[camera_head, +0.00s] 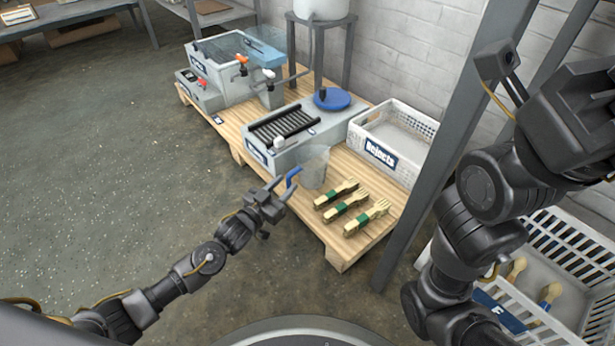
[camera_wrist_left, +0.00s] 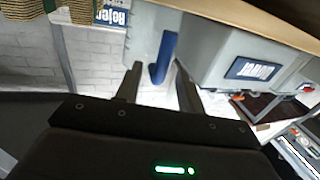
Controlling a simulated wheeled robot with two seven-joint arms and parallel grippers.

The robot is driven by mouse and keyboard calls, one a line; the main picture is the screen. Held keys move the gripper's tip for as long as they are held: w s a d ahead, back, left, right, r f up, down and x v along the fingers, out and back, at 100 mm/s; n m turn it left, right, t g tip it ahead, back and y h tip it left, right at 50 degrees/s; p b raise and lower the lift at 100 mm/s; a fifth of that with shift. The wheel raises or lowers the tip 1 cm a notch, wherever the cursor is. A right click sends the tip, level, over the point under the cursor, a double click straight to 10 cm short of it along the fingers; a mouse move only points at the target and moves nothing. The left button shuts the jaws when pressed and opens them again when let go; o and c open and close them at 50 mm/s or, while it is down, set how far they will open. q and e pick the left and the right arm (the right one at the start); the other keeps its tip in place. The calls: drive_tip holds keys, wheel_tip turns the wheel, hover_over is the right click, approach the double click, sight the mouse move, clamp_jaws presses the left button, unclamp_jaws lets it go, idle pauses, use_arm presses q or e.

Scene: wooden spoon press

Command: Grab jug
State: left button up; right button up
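The jug (camera_head: 315,168) is a clear, see-through vessel with a blue handle (camera_head: 293,177). It stands upright on the near part of the wooden pallet, in front of the grey roller unit, its handle facing my left gripper. My left gripper (camera_head: 283,191) is open just off the pallet edge, at the handle. In the left wrist view the blue handle (camera_wrist_left: 162,60) shows between the two spread fingers (camera_wrist_left: 158,85), with gaps on both sides. My right arm (camera_head: 490,190) is raised at the right; its fingers are not visible.
Three bundles of wooden forks with green bands (camera_head: 346,206) lie on the pallet right of the jug. A white rejects crate (camera_head: 390,154) stands behind them. A grey post (camera_head: 430,195) rises at the right. Another white crate (camera_head: 574,215) is beyond it. Floor at left is clear.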

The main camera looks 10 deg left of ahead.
sight(306, 173)
use_arm(q)
drive_tip(key=shift+b+x, duration=0.7)
drive_tip(key=shift+x, duration=0.45)
drive_tip(key=shift+w+d, duration=0.1)
drive_tip(key=shift+w, duration=0.2)
clamp_jaws()
